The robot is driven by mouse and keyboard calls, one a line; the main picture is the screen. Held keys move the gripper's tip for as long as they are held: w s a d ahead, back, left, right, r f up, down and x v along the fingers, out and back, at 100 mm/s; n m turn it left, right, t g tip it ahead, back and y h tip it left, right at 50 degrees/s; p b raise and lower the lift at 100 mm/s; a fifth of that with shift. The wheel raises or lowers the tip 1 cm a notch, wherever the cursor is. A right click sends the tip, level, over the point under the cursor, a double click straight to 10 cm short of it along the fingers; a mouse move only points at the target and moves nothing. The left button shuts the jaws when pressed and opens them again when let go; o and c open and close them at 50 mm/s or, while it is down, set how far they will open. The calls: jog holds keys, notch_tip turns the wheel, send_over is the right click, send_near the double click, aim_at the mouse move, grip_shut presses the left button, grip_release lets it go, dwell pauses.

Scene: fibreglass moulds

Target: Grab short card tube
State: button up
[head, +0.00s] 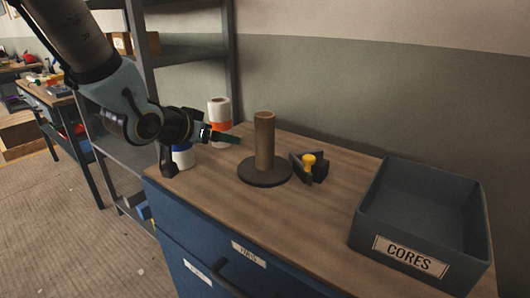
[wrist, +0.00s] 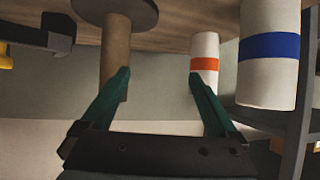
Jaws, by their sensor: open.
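The short card tube (head: 264,140) is a brown cylinder. It stands upright on a dark round base (head: 264,180) on the workbench. My gripper (head: 226,138) is to the left of the tube in the head view, with its fingers pointing towards it. In the wrist view, which is upside down, my gripper (wrist: 158,82) is open with two green fingers apart and nothing between them. The tube (wrist: 115,45) shows there behind the left fingertip, which hides part of its edge. I cannot tell whether they touch.
A white roll with an orange band (head: 219,110) and a white roll with a blue band (head: 183,157) stand near my gripper. A black piece with a yellow knob (head: 309,160) is right of the tube. A grey bin marked CORES (head: 368,222) stands further right, its visible interior empty.

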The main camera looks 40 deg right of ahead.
aim_at(258, 132)
jog(key=s+d, duration=0.1)
jog(key=s+d+m+g+h, duration=0.1)
jog(key=s+d, duration=0.1)
jog(key=s+d+r+h, duration=0.1)
jog(key=shift+s+d+m+g, duration=0.3)
jog(key=shift+m, duration=0.1)
jog(key=x, duration=0.4)
jog(key=shift+s+d+r, duration=0.1)
jog(key=shift+s+d, duration=0.05)
jog(key=shift+d, duration=0.3)
jog(key=shift+p+x, duration=1.2)
jog(key=shift+x, duration=1.9)
jog(key=shift+s, duration=0.1)
jog(key=c, duration=1.4)
